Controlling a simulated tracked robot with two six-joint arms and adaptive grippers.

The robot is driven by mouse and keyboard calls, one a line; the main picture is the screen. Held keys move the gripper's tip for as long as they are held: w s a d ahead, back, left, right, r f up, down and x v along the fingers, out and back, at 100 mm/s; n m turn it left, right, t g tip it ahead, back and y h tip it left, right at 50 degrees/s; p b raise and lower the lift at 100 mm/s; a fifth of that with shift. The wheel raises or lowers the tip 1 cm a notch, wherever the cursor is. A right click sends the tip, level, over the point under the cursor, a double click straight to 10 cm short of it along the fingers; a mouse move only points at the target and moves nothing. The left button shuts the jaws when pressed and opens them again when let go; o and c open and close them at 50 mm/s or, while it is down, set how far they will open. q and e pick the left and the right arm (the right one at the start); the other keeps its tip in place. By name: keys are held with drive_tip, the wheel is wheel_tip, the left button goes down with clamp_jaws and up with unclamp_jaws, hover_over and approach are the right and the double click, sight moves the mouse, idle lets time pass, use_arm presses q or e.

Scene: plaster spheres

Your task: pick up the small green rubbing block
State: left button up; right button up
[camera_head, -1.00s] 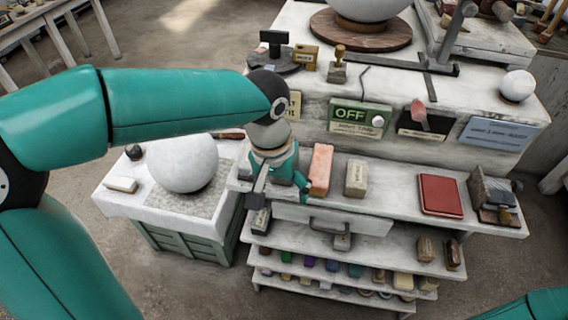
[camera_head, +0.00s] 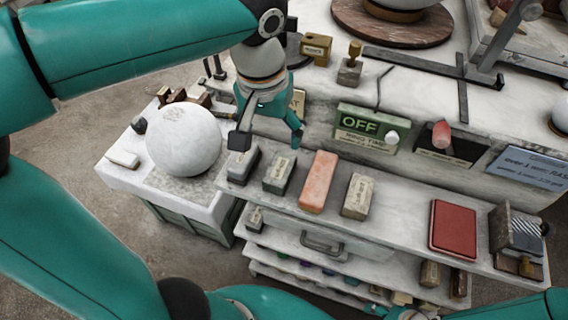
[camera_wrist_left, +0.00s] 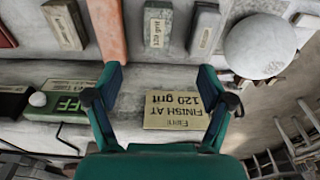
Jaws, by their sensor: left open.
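The small green rubbing block (camera_head: 280,174) stands on the upper shelf of the bench, between a grey block and an orange one. Its top has a pale label. In the left wrist view the green block (camera_wrist_left: 157,26) is at the top, beyond my fingertips. My left gripper (camera_head: 268,138) is open and empty, pointing down behind and above the block, apart from it. Its two fingers also show in the left wrist view (camera_wrist_left: 160,76), in front of the "FINISH AT 120 grit" card (camera_wrist_left: 180,110). My right arm is cut by the bottom edge; its jaws are not clear.
The grey block (camera_head: 243,164), orange block (camera_head: 318,182) and beige block (camera_head: 358,196) flank the green one with narrow gaps. A plaster sphere (camera_head: 184,141) stands at left. The OFF sign box (camera_head: 362,130) is behind. A red pad (camera_head: 453,228) lies right.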

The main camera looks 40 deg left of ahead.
use_arm(q)
approach(279, 169)
wheel_tip(279, 169, down, 5)
drive_tip(key=shift+w+d+f, duration=0.1)
drive_tip(key=shift+w+f, duration=0.05)
drive_tip(key=shift+f, duration=0.05)
drive_tip(key=f, duration=0.3)
drive_tip(key=w+f, duration=0.1)
drive_tip(key=f, duration=0.1)
drive_tip(key=shift+a, duration=0.25)
clamp_jaws()
